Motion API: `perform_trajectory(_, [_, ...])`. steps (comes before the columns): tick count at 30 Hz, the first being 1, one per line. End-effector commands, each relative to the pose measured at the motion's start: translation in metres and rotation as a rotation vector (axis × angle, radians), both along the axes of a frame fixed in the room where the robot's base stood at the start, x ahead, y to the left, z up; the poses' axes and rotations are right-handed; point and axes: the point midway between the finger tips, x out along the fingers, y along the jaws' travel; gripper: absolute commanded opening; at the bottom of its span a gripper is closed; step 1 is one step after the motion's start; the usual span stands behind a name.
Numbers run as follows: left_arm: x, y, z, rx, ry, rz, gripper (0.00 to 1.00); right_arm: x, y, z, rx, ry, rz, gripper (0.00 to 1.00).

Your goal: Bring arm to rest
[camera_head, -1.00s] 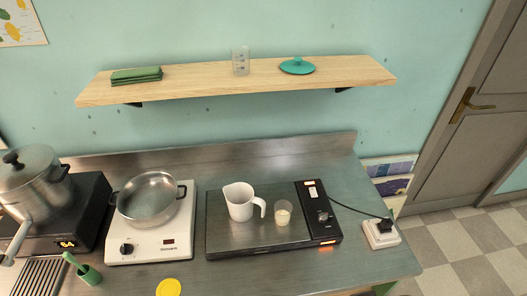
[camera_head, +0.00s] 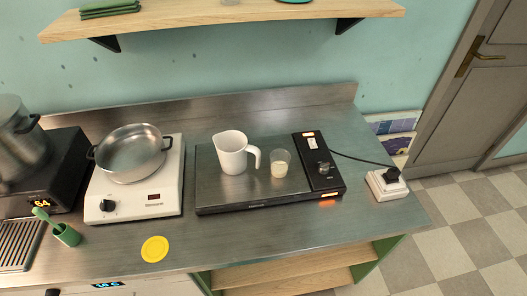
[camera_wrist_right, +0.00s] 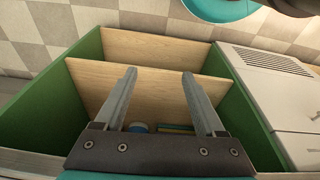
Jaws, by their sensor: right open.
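My right gripper (camera_wrist_right: 160,90) shows in the right wrist view with its two fingers spread apart and nothing between them. Beyond the fingers is a green-sided cabinet with wooden shelves (camera_wrist_right: 150,46). The right gripper does not show in the head view. My left gripper and arm are in neither view.
In the head view, the steel counter (camera_head: 300,235) carries a pan (camera_head: 130,152) on a white cooker, a white jug (camera_head: 232,152) and a small cup (camera_head: 280,164) on a dark hotplate (camera_head: 245,190), a yellow disc (camera_head: 155,249) and a white socket box (camera_head: 386,184). A wall shelf (camera_head: 240,14) runs above.

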Motion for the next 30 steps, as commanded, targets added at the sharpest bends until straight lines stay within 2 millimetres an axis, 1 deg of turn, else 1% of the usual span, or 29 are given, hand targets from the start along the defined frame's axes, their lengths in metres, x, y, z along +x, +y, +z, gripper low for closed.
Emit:
perform_trajectory(1, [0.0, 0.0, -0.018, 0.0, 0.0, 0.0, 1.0, -0.01, -0.001, -0.034, -0.002, 0.015, 0.002, 0.72])
perform_trajectory(2, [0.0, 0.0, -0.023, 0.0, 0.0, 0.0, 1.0, -0.015, -0.002, -0.048, -0.003, 0.021, 0.003, 0.72])
perform_trajectory(3, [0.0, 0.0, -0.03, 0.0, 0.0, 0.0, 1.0, -0.023, -0.003, -0.066, -0.003, 0.027, 0.005, 0.72])
perform_trajectory(5, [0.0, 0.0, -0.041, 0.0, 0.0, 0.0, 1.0, -0.034, -0.005, -0.092, -0.004, 0.036, 0.007, 0.72])
perform_trajectory(6, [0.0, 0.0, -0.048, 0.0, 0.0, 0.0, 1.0, -0.043, -0.006, -0.109, -0.005, 0.043, 0.009, 0.72])
perform_trajectory(8, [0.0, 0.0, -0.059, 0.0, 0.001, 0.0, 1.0, -0.057, -0.008, -0.133, -0.006, 0.053, 0.011, 0.72])
perform_trajectory(9, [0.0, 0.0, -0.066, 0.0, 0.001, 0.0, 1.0, -0.066, -0.01, -0.149, -0.008, 0.06, 0.013, 0.72])
perform_trajectory(12, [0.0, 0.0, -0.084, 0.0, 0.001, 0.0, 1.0, -0.091, -0.015, -0.185, -0.011, 0.076, 0.015, 0.72])
perform_trajectory(15, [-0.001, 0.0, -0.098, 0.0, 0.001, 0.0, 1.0, -0.113, -0.019, -0.212, -0.013, 0.089, 0.019, 0.72])
perform_trajectory(18, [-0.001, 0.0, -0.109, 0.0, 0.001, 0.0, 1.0, -0.132, -0.023, -0.231, -0.014, 0.098, 0.022, 0.72])
perform_trajectory(21, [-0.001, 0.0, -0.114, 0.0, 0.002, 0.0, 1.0, -0.143, -0.025, -0.241, -0.016, 0.104, 0.024, 0.72])
perform_trajectory(24, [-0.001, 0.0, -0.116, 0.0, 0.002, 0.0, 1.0, -0.149, -0.026, -0.244, -0.015, 0.107, 0.025, 0.72])
perform_trajectory(30, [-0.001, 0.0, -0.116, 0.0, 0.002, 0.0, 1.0, -0.15, -0.026, -0.244, -0.015, 0.107, 0.025, 0.72])
